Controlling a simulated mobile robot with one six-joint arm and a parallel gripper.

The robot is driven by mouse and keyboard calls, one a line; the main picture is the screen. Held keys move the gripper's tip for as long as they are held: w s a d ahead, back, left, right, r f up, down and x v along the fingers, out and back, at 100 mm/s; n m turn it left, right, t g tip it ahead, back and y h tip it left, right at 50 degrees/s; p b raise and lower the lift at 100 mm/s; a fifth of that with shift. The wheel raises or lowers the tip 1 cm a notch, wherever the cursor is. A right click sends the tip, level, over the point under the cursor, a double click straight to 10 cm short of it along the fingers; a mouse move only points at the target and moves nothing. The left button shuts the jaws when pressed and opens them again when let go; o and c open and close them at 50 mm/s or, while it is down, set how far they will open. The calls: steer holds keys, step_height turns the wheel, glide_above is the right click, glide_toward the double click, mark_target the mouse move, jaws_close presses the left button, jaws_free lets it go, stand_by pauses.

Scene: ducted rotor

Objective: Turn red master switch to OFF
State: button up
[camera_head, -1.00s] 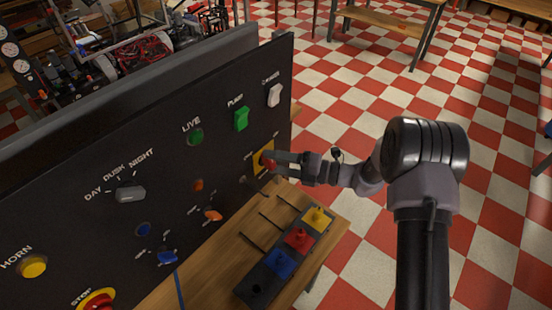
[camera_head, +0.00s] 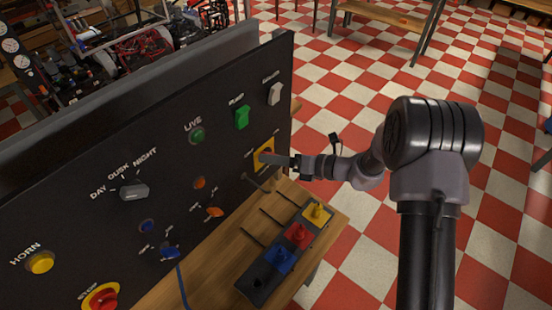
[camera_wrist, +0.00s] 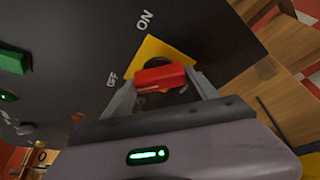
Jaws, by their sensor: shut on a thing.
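The red master switch (camera_wrist: 160,76) is a red bar handle on a dark round hub, on a yellow plate (camera_wrist: 168,48) on the black panel. The wrist view shows the ON label above the plate and the OFF label to its left. My gripper (camera_wrist: 160,80) is shut on the red handle, one finger at each end of it. In the head view my gripper (camera_head: 276,158) reaches the yellow plate (camera_head: 260,150) from the right, and its fingers hide most of the handle.
The black panel also carries a green pump switch (camera_head: 242,117), a white rocker (camera_head: 274,94), a selector knob (camera_head: 134,192), a horn button (camera_head: 40,262) and a stop button (camera_head: 102,298). Below stands a box with yellow, red and blue knobs (camera_head: 297,236) on a wooden bench. Floor at right is open.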

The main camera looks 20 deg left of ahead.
stand_by(0.3)
steer(key=o, duration=1.4)
steer(key=shift+c, duration=0.2)
steer(key=p+v, duration=0.2)
steer(key=v, duration=1.5)
steer(key=shift+d, duration=0.2)
steer(key=shift+r, duration=0.1)
